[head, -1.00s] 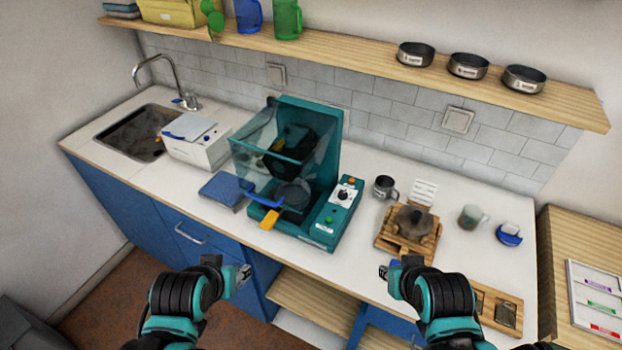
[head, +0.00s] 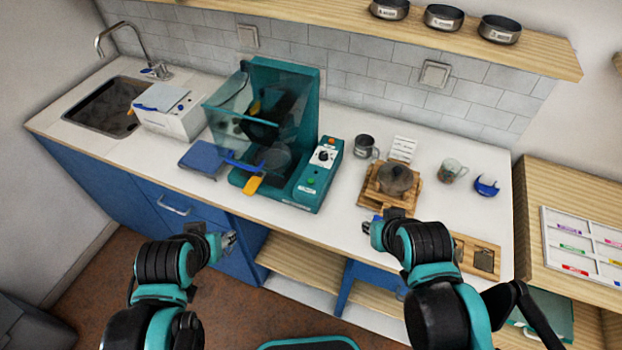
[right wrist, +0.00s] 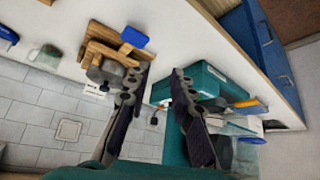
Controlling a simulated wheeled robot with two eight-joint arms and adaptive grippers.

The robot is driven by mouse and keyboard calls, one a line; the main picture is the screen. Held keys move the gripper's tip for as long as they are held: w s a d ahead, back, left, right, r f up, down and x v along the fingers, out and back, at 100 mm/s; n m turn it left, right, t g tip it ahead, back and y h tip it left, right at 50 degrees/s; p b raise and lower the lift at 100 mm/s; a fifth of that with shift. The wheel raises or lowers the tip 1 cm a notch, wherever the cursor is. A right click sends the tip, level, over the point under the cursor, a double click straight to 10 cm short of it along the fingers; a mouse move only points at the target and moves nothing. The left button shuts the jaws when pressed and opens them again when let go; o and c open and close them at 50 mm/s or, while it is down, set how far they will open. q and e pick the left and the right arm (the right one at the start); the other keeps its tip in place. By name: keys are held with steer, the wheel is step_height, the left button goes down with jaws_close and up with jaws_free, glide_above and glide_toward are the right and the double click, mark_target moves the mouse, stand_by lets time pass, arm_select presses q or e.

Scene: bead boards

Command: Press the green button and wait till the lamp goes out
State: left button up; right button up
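A teal machine (head: 295,75) with a clear raised cover stands on the counter. Its control panel, at the right side, carries a green button (head: 311,181), a dark knob (head: 322,156) and a small orange part (head: 332,141), perhaps the lamp; I cannot tell whether it is lit. My right gripper (head: 372,226) is in front of the counter edge, right of the panel and apart from it. In the right wrist view its fingers (right wrist: 160,95) are spread and empty, with the teal machine (right wrist: 205,80) beyond. My left gripper (head: 229,243) hangs before the blue cabinet; its finger gap is unclear.
A wooden stand with a dark pot (head: 395,178) is right of the machine, with a metal mug (head: 364,146) behind. A yellow-orange handle (head: 253,185) juts from the machine's front. A blue pad (head: 202,156) lies left. The upper shelf (head: 540,58) overhangs the back.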

jaws_close()
stand_by(1.2)
